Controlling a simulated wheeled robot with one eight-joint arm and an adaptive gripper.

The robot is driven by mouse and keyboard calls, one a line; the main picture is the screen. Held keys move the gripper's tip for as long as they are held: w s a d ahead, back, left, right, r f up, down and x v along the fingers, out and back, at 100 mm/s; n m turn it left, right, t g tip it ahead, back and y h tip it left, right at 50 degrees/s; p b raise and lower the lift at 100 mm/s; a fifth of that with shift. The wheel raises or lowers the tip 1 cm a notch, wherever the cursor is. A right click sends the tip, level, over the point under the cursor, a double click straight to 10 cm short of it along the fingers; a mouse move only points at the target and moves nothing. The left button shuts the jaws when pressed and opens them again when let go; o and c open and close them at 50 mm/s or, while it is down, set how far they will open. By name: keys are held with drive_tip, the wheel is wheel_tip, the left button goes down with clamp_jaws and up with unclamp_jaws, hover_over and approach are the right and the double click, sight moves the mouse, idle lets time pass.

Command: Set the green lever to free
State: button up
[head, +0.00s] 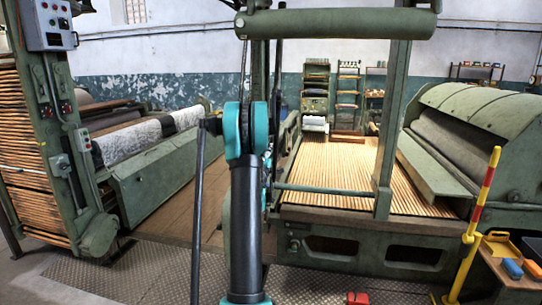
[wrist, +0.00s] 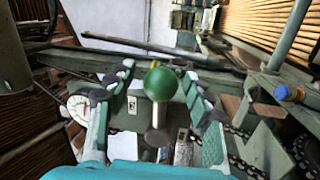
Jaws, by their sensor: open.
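The green lever (wrist: 160,83) shows in the wrist view as a round green ball knob on a short pale metal stem. My gripper (wrist: 157,71) is open, with one finger on each side of the knob in the picture. Gaps show between the knob and both fingers, and I see no contact. How deep the knob lies between the fingers is hard to tell. No marking for free is readable. In the head view my own arm stands in front of the machine, and I can make out neither the lever nor my gripper there.
A blue-ended knob (wrist: 283,93) and a chain (wrist: 245,150) lie to the right in the wrist view, a round white dial (wrist: 78,108) to the left. In the head view, a slatted wooden bed (head: 330,165) and a red-yellow post (head: 482,205) stand to the right.

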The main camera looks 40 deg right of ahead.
drive_tip(key=v, duration=1.2)
idle(0.3)
drive_tip(key=s+a+f+m+g+y, duration=0.2)
drive_tip(key=s+a+f+y, duration=0.3)
drive_tip(key=s+a, duration=0.4)
drive_tip(key=s+a+f+m+g+y, duration=0.2)
drive_tip(key=s+a+f+y, duration=0.3)
drive_tip(key=a, duration=1.5)
drive_tip(key=s+a+f+m+g+y, duration=0.2)
drive_tip(key=s+a+f+g+y, duration=0.2)
drive_tip(key=s+a, duration=1)
wheel_tip(320, 180, down, 4)
drive_tip(key=shift+a+f+y, duration=0.1)
drive_tip(key=shift+a+y, duration=0.45)
drive_tip(key=shift+y, duration=0.45)
